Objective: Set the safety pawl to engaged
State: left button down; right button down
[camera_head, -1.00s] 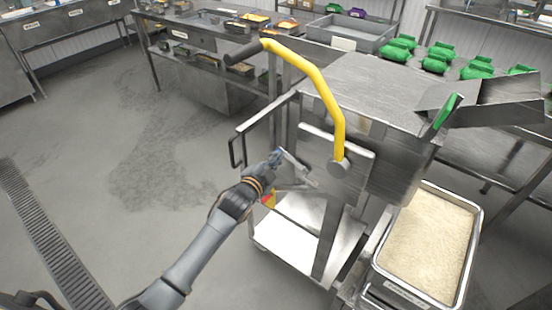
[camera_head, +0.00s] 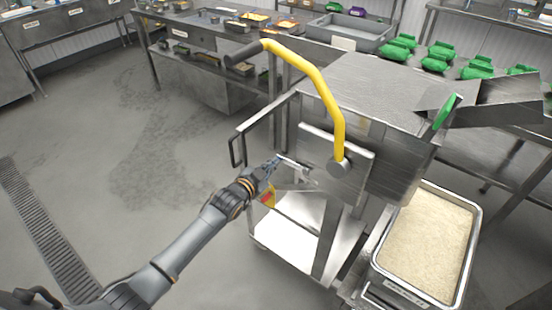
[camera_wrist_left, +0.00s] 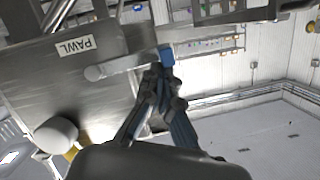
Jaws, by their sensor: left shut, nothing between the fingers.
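The safety pawl (camera_head: 293,163) is a slim grey lever on the side of the steel machine (camera_head: 375,85), below the yellow handle's pivot. In the left wrist view the pawl (camera_wrist_left: 125,65) is a grey bar with a blue tip, beside a plate (camera_wrist_left: 75,47) reading "PAWL". My left gripper (camera_head: 272,164) is at the pawl's outer end. In the left wrist view its fingers (camera_wrist_left: 158,76) are closed together just beneath the blue tip, with nothing between them. I cannot tell whether they touch it. My right gripper is out of view.
A yellow crank handle (camera_head: 325,95) with a dark grip rises above the pawl. A metal frame bar (camera_head: 262,118) stands just left of it. A rice tray (camera_head: 470,235) is at the right. A red and yellow part (camera_head: 267,197) hangs below my gripper. The floor at left is clear.

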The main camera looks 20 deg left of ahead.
pick_arm(q)
notch_tip(320, 180, down, 2)
jog(key=shift+f+n+h+b, duration=0.3)
jog(key=shift+n+b, duration=0.25)
jog(key=shift+n, duration=0.25)
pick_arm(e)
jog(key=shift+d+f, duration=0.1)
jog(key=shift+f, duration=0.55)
